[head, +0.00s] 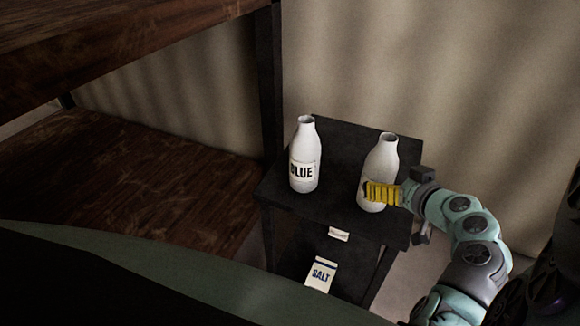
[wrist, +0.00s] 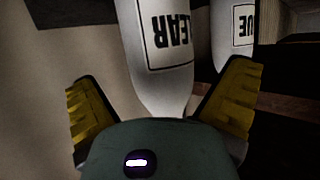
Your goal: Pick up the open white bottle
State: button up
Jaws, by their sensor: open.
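Two white bottles stand upright on a small dark stand in the head view. The nearer-to-gripper bottle (head: 383,158) has an uncapped, dark mouth. In the wrist view this bottle (wrist: 160,80) is upside down in the picture, with a label ending in "LEAR". My gripper (head: 382,194) is open, its yellow fingers at the lower body of this bottle in the head view. In the wrist view the fingers of my gripper (wrist: 162,95) show on either side of it; contact cannot be told. The other bottle (head: 305,150), labelled BLUE, also has an open-looking mouth.
The dark stand (head: 340,160) has a lower shelf with a SALT packet (head: 320,275) and a small pale label (head: 339,234) above it. The BLUE bottle (wrist: 232,35) is close by in the wrist view. A wooden shelf unit (head: 130,180) stands left; a curtain-like wall is behind.

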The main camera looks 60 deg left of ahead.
aim_at(381, 165)
jog(key=shift+f+p+x, duration=0.15)
jog(key=shift+p+x, duration=0.1)
jog(key=shift+x, duration=1.1)
jog(key=shift+f+p+x, duration=0.15)
jog(key=shift+p+x, duration=0.05)
jog(key=shift+x, duration=1.15)
jog(key=shift+s+d, duration=0.1)
jog(key=shift+d, duration=0.05)
jog(key=shift+c, duration=0.3)
jog(key=c, duration=1.1)
jog(key=shift+r, duration=0.1)
jog(key=shift+r, duration=0.5)
notch_tip(381, 165, up, 2)
jog(key=shift+r, duration=0.15)
jog(key=s+d, duration=0.3)
jog(key=s+d+b, duration=0.1)
jog(key=s+d, duration=0.2)
jog(key=d, duration=0.1)
jog(key=s+d+r+b, duration=0.1)
jog(key=s+d, duration=0.2)
jog(key=d, duration=0.1)
jog(key=shift+r, duration=0.1)
jog(key=shift+s+d+r+b, duration=0.2)
jog(key=shift+s+d+b, duration=0.1)
jog(key=shift+s+d, duration=0.35)
